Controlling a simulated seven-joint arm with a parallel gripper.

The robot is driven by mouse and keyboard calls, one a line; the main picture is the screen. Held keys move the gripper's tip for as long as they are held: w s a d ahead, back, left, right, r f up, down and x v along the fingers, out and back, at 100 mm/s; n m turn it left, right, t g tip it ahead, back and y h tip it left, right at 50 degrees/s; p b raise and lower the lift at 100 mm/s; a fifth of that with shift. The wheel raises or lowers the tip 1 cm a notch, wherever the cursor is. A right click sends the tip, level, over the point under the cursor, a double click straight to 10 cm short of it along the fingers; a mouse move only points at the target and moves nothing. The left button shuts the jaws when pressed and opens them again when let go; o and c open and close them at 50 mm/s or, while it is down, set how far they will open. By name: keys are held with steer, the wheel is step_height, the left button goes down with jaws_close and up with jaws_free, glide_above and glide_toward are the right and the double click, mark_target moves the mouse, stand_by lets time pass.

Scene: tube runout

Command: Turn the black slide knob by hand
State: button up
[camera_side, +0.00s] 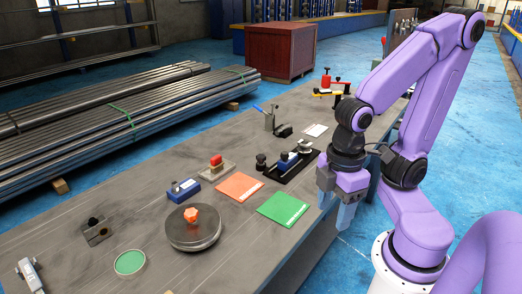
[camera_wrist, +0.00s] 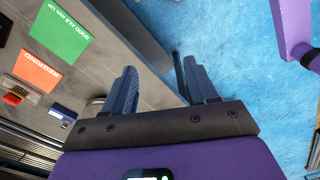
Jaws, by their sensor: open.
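The slide and knob do not show in the wrist view.
A green card (camera_side: 283,209) and an orange card (camera_side: 239,186) lie near the slide. A round dark plate (camera_side: 193,234), a blue box (camera_side: 183,190) and a red-topped block (camera_side: 216,168) stand left. A red and yellow stand (camera_side: 333,88) is behind. The bench front has bare room.

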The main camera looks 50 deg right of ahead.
steer(key=w+d+m, duration=0.2)
steer(key=w+m, duration=0.8)
steer(key=w, duration=1.6)
steer(key=m, duration=0.9)
glide_above(261, 156)
step_height(261, 156, down, 7)
steer(key=shift+f, duration=3.9)
steer(key=c, duration=0.8)
